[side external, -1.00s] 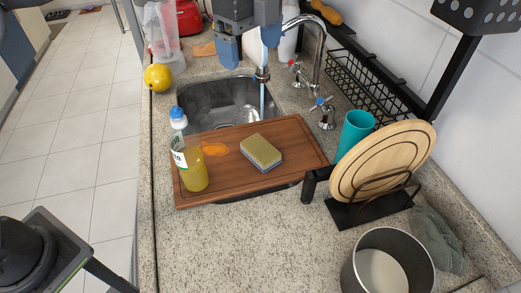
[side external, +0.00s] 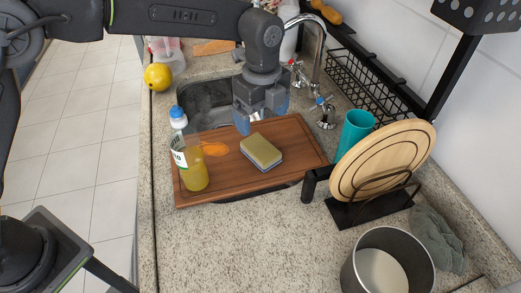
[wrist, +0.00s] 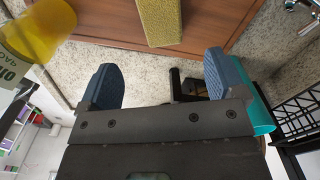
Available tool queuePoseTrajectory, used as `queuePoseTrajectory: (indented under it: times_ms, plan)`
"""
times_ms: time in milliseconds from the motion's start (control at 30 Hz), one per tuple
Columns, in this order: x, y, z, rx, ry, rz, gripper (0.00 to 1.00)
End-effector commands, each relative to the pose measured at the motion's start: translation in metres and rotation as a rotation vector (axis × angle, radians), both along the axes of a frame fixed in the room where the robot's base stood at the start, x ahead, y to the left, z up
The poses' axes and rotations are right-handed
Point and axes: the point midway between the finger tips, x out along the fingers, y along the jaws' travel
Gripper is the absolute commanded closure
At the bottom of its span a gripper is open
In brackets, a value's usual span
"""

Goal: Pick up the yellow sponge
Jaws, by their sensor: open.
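The yellow sponge (side external: 261,151), with a grey underside layer, lies on the wooden cutting board (side external: 228,178) set over the sink. In the wrist view the sponge (wrist: 157,20) shows at the top, ahead of the fingers and cut off by the frame edge. My gripper (side external: 262,118) is above the back edge of the board, behind the sponge and apart from it. In the wrist view my gripper (wrist: 162,80) has its two blue fingers spread with nothing between them.
A yellow-liquid bottle (side external: 190,160) stands on the board left of the sponge. A teal cup (side external: 355,132), a rack with round wooden boards (side external: 385,160) and a pot (side external: 372,272) stand right. The faucet (side external: 318,50) rises behind.

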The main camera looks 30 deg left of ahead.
Motion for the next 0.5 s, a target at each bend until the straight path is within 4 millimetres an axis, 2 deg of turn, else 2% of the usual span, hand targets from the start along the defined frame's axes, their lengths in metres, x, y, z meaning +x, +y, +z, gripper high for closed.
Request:
queuePoseTrajectory:
  times_ms: [33, 200, 500]
  plan:
    - [0.0, 0.0, -0.012, 0.002, 0.005, 0.0, 0.11]
    - [0.0, 0.0, -0.041, 0.001, 0.003, 0.0, 0.11]
    - [0.0, -0.001, -0.065, 0.001, 0.003, 0.0, 0.11]
